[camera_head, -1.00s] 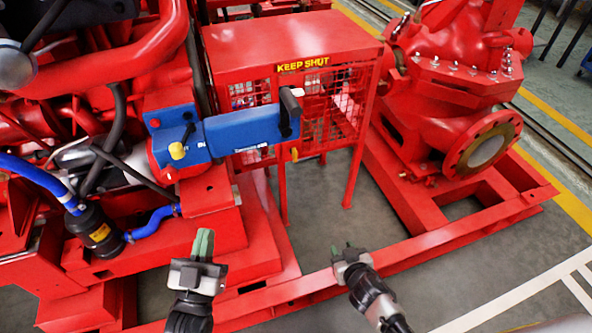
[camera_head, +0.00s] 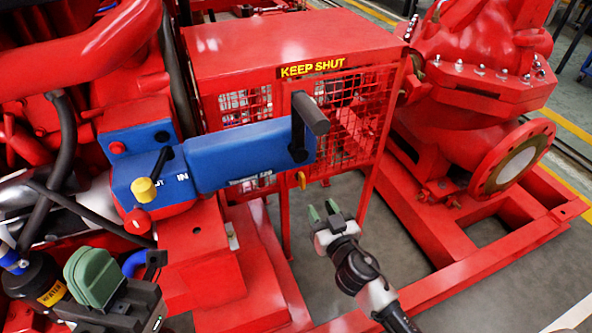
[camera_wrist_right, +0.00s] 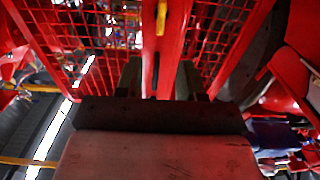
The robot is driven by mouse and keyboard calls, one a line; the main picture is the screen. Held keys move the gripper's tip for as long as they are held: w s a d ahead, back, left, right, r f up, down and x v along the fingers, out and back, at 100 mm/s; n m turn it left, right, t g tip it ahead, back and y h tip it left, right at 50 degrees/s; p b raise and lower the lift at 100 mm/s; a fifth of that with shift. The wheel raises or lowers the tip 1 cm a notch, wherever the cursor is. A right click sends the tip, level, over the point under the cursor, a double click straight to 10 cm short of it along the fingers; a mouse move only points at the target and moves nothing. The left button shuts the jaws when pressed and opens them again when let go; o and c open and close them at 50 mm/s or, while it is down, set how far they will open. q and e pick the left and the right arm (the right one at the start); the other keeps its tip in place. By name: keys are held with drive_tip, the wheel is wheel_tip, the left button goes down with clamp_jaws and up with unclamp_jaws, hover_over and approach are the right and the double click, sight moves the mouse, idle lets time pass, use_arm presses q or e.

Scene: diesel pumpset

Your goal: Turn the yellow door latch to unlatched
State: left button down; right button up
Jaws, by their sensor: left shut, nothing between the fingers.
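The yellow door latch (camera_head: 302,180) is a small yellow handle low on the red mesh door (camera_head: 340,125), beneath the "KEEP SHUT" sign. It hangs roughly upright, and it also shows at the top of the right wrist view (camera_wrist_right: 162,18). My right gripper (camera_head: 322,211) is below and slightly right of the latch, apart from it. Its fingers are spread with nothing between them, and they point toward the door in the right wrist view (camera_wrist_right: 158,80). My left gripper (camera_head: 92,276) is shut and empty at the lower left, far from the latch.
A blue control box (camera_head: 235,155) with a black lever (camera_head: 308,120) juts out left of and above the latch. A yellow knob (camera_head: 144,190) sits on its left part. A red pump (camera_head: 490,110) stands right of the cage. Red base rails (camera_head: 450,280) cross the floor.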

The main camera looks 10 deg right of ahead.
sight(304, 180)
drive_tip(key=w, duration=0.3)
drive_tip(key=w+a+b, duration=0.1)
drive_tip(key=w, duration=0.3)
drive_tip(key=w+a, duration=0.1)
drive_tip(key=w, duration=0.2)
drive_tip(key=shift+w+r, duration=0.1)
drive_tip(key=shift+w, duration=0.25)
clamp_jaws()
